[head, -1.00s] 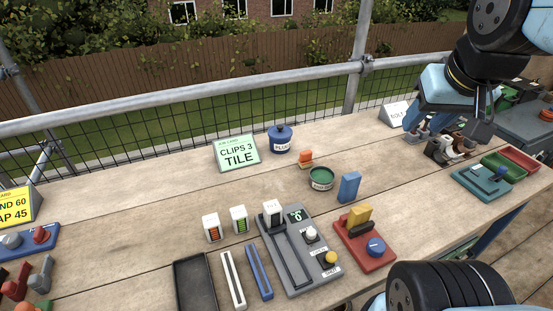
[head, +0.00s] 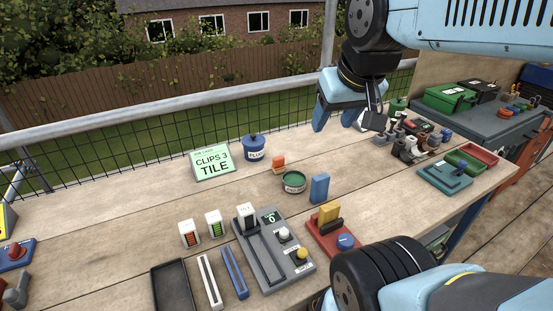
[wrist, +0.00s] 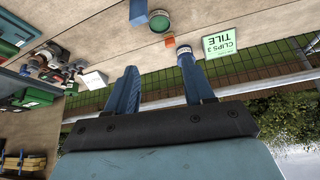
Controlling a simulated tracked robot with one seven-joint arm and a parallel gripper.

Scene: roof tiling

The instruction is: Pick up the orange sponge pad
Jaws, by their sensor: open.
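The orange sponge pad (head: 278,159) is a small orange block on the bench, between the blue tin (head: 254,147) and the round green tin (head: 293,181). In the wrist view it shows as a small orange patch (wrist: 169,42), beyond the fingertips. My gripper (head: 338,120) is open and empty, raised above the back of the bench, to the right of the pad and apart from it. Its two blue fingers (wrist: 158,72) stand apart in the wrist view. The right finger partly overlaps the blue tin there.
A green sign (head: 213,163) stands left of the blue tin. A blue block (head: 320,187) stands right of the green tin. A slotted grey device (head: 271,258) and a red-based device (head: 333,233) are nearer. A mesh fence with a rail runs behind the bench.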

